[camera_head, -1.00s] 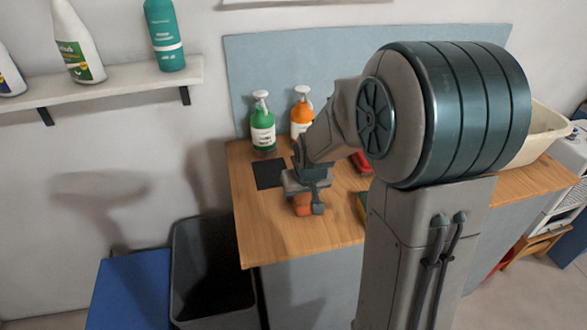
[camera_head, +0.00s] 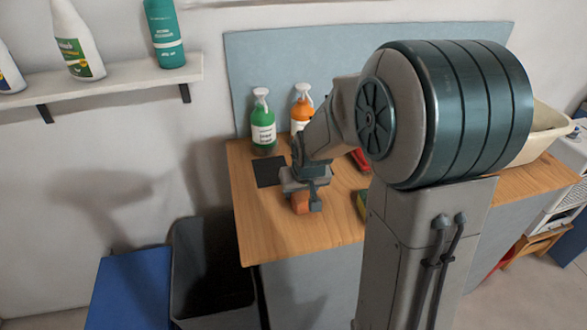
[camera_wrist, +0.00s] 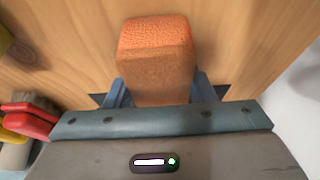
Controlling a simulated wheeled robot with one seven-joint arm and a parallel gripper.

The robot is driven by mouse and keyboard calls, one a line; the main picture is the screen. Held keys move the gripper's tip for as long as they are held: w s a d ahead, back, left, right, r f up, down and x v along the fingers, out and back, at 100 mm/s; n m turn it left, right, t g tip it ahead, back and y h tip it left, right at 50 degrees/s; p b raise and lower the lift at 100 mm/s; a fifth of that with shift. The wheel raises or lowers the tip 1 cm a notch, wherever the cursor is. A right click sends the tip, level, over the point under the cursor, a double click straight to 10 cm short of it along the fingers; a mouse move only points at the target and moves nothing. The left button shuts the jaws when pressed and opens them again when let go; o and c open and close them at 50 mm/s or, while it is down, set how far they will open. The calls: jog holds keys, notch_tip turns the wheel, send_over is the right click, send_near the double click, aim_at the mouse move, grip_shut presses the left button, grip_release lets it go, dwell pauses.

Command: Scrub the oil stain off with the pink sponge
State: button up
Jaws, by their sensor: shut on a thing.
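My gripper (camera_head: 303,197) is over the front left of the wooden workbench (camera_head: 260,218). It is shut on a block-shaped sponge (camera_head: 300,203) that looks orange rather than pink. In the wrist view the sponge (camera_wrist: 155,55) sticks out between the blue-grey fingers (camera_wrist: 157,98), above or against the wood; I cannot tell if it touches. No oil stain can be made out on the bare wood in view. A flat dark square (camera_head: 270,172) lies behind and left of my gripper; I cannot tell what it is.
A green bottle (camera_head: 263,130) and an orange bottle (camera_head: 301,112) stand at the back. A grey bin (camera_head: 205,275) stands left of the bench. The bench's front left is clear.

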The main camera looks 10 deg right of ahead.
jog(key=shift+a, duration=0.7)
notch_tip(320, 180, up, 4)
jog(key=shift+s+d+f+p, duration=0.1)
jog(key=shift+f+p, duration=0.15)
jog(key=shift+p, duration=0.65)
jog(key=shift+r+p, duration=1.5)
jog(key=shift+r, duration=0.8)
jog(key=shift+f, duration=0.1)
